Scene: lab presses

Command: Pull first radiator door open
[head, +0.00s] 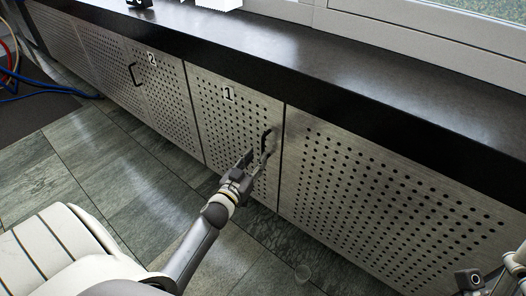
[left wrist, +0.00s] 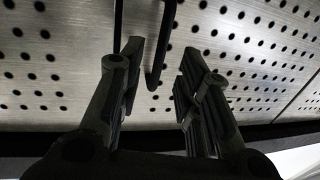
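The first radiator door (head: 213,125) is a perforated metal panel marked "1", and it looks shut, flush with its neighbours. Its black handle (head: 265,141) is near the right edge. My left gripper (head: 257,158) is at the handle's lower part. In the left wrist view, my left gripper (left wrist: 156,82) has its fingers spread apart, with the lower end of the black handle (left wrist: 163,50) showing between and beyond them. I see no finger closed on the handle. Part of my right arm is at the lower right corner of the head view; its fingertips do not show.
A dark ledge (head: 250,55) runs above the doors. Door 2 (head: 166,95) is on the left and a wider perforated panel (head: 390,190) on the right. Blue and red hoses (head: 40,92) lie at the far left.

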